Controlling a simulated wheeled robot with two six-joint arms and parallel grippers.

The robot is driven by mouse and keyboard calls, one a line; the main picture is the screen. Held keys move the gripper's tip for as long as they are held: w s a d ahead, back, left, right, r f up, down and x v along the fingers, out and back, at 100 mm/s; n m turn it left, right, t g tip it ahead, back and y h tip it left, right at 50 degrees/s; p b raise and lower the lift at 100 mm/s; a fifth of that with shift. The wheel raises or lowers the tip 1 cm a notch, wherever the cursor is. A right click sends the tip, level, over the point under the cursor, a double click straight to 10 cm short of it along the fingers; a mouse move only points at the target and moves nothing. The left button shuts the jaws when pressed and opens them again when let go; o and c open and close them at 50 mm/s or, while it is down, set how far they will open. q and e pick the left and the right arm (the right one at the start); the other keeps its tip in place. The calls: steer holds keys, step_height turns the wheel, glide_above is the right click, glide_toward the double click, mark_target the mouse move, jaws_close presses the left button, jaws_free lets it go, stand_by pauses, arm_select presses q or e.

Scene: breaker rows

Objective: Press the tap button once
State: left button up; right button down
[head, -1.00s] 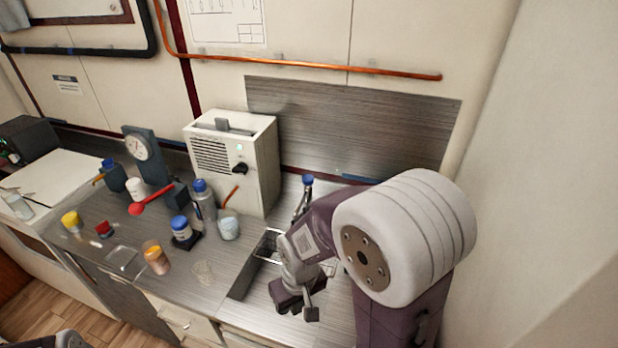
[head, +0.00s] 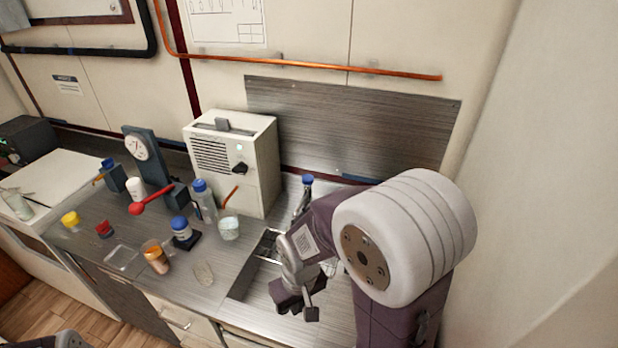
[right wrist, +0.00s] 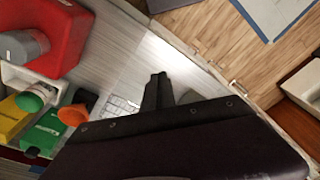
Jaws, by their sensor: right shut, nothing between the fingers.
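The tap (head: 302,201) stands upright behind the sink, a slim metal post with a blue button (head: 308,180) on top. My right arm covers part of the area just right of and below it. My right gripper (head: 298,308) is shut and empty, low over the sink (head: 246,284), in front of the tap and well apart from the button. Its dark closed fingers also show in the right wrist view (right wrist: 158,82). I cannot make out the tap in the right wrist view. My left gripper is out of view.
A beige box-shaped device (head: 262,165) stands left of the tap. Bottles, a beaker (head: 229,228) and a red-handled item (head: 150,201) crowd the counter farther left. A metal splash panel (head: 350,130) backs the sink. The right wrist view shows a red container (right wrist: 55,35) and small coloured boxes.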

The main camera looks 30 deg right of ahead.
stand_by(0.4)
steer(key=w+d+r+m+t+p, duration=0.1)
steer(key=w+r+m+t, duration=0.1)
steer(key=w+r, duration=0.5)
steer(key=w+d+r+m+t+p, duration=0.1)
steer(key=w+r+m+t+p, duration=0.15)
steer(key=w, duration=0.75)
steer(key=w+d+r+m+t+p, duration=0.1)
steer(key=w+r+t, duration=0.1)
steer(key=w+r, duration=0.5)
steer(key=w+d+r+m+t+h+p, duration=0.1)
steer(key=w+d+r+m+p, duration=0.15)
steer(key=w+d, duration=0.4)
steer(key=w+d+r+m+t+h+p, duration=0.1)
steer(key=w+d+r+m+p, duration=0.1)
steer(key=w+d+p, duration=0.45)
steer(key=s+d+f+m+b, duration=0.1)
steer(key=s+d+f, duration=0.2)
steer(key=d, duration=0.4)
steer(key=shift+s+d+m+g, duration=0.3)
steer(key=shift+s+g, duration=0.05)
steer(key=shift+s, duration=0.15)
steer(key=shift+f, duration=0.1)
